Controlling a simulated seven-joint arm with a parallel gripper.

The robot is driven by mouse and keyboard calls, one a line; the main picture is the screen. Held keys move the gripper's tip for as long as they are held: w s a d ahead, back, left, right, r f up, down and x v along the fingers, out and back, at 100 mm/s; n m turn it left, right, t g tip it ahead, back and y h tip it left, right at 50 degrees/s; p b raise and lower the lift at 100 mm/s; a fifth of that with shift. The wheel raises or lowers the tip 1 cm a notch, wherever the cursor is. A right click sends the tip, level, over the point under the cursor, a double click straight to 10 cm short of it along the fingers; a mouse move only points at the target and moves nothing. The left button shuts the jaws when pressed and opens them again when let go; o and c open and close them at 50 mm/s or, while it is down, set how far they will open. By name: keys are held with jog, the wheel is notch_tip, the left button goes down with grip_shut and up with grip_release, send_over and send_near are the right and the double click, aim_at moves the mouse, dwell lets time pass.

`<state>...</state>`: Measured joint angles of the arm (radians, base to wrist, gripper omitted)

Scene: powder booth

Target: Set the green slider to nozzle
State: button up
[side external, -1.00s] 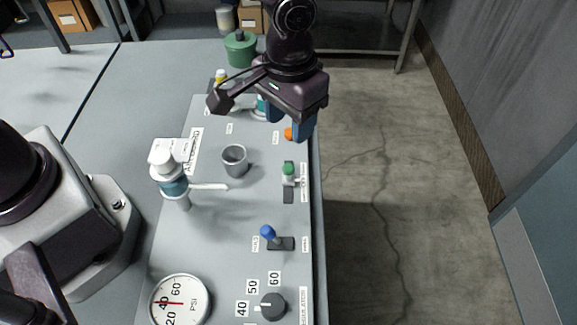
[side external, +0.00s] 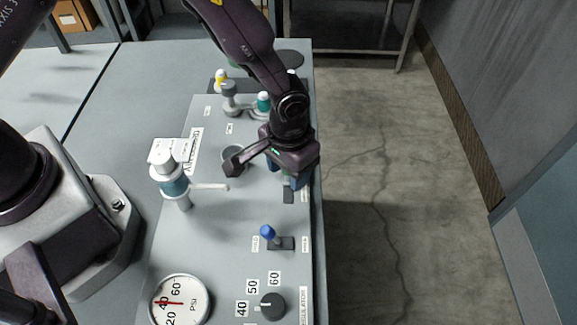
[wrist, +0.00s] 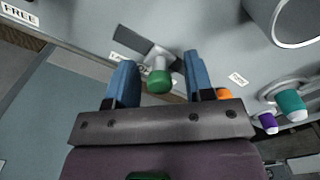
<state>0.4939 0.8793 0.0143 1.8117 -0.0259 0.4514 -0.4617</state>
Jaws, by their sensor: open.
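The green slider (wrist: 158,80) has a green knob on a light stem, set in a dark slot (wrist: 130,40). In the wrist view the knob shows between the two blue fingers of my gripper (wrist: 160,70), with a gap on each side. My gripper is open and holds nothing. In the side view my gripper (side external: 287,180) is over the slider and hides its knob; only the near end of the dark slot (side external: 289,196) shows. Labels lie at both ends of the slot, but I cannot read them clearly.
A white-and-teal valve (side external: 172,182) stands left. In the wrist view an orange knob (wrist: 223,93) sits close to the right finger.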

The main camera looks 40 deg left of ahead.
jog(key=shift+c, duration=0.5)
grip_shut()
jog(key=shift+w+a, duration=1.25)
jog(key=shift+w, duration=0.05)
jog(key=shift+o, duration=0.4)
grip_release()
notch_tip(320, 180, up, 13)
jog(key=shift+r, duration=0.1)
